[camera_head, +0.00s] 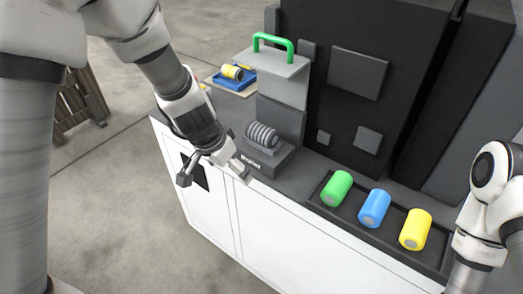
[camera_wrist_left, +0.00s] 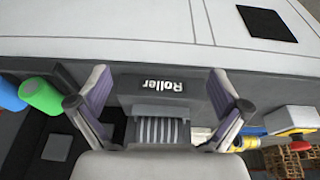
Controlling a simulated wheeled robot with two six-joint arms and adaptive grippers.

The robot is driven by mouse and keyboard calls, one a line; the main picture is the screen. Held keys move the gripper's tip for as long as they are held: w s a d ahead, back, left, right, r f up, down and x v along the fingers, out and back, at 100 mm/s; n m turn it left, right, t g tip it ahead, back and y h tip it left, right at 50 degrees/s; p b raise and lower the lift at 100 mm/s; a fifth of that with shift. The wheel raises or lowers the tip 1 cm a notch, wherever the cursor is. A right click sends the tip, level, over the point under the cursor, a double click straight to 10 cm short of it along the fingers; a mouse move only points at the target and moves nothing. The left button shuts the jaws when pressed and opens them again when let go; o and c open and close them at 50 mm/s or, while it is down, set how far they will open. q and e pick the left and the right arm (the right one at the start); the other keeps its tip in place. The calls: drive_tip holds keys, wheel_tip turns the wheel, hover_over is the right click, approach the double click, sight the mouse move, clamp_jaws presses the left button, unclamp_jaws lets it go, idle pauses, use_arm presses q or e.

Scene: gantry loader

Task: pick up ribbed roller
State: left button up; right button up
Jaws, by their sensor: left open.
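The ribbed roller (camera_head: 262,134) is grey with rings along its length. It rests on a dark holder (camera_head: 266,158) labelled "Roller" on the cabinet top. In the left wrist view the ribbed roller (camera_wrist_left: 160,130) shows between the fingers, partly hidden by the gripper body at the bottom. My left gripper (camera_head: 212,176) is open and empty, to the left of the holder near the cabinet's front edge. In the left wrist view its fingers (camera_wrist_left: 158,100) are spread wide on either side of the label. My right arm shows at the right edge, but its gripper is out of view.
A dark tray (camera_head: 389,241) holds green (camera_head: 337,188), blue (camera_head: 374,208) and yellow (camera_head: 415,229) cylinders at the right. A grey block with a green handle (camera_head: 273,44) stands behind the roller. A blue tray (camera_head: 236,83) with yellow items lies behind left. A tall dark machine (camera_head: 345,125) stands at the back.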

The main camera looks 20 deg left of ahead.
sight(261, 128)
use_arm(q)
drive_tip(key=shift+t, duration=0.7)
drive_tip(key=w+d+r+p, duration=0.1)
drive_tip(key=w+p, duration=0.1)
drive_tip(key=w, duration=0.2)
drive_tip(key=w+d+r+p, duration=0.1)
drive_tip(key=w+p, duration=0.1)
drive_tip(key=w, duration=0.2)
drive_tip(key=w+d+r+p, duration=0.1)
drive_tip(key=w+d, duration=0.1)
drive_tip(key=w, duration=0.2)
drive_tip(key=shift+w+r+p, duration=0.2)
drive_tip(key=shift+r+p, duration=0.2)
drive_tip(key=shift+w+d+f, duration=0.1)
drive_tip(key=shift+w+f, duration=0.2)
drive_tip(key=shift+f, duration=0.3)
drive_tip(key=shift+w+f, duration=0.1)
drive_tip(key=shift+f, duration=0.15)
drive_tip(key=shift+c, duration=0.4)
use_arm(e)
wheel_tip(261, 128, up, 4)
drive_tip(key=shift+r, duration=0.25)
use_arm(q)
drive_tip(key=shift+r, duration=0.1)
drive_tip(key=c, duration=1)
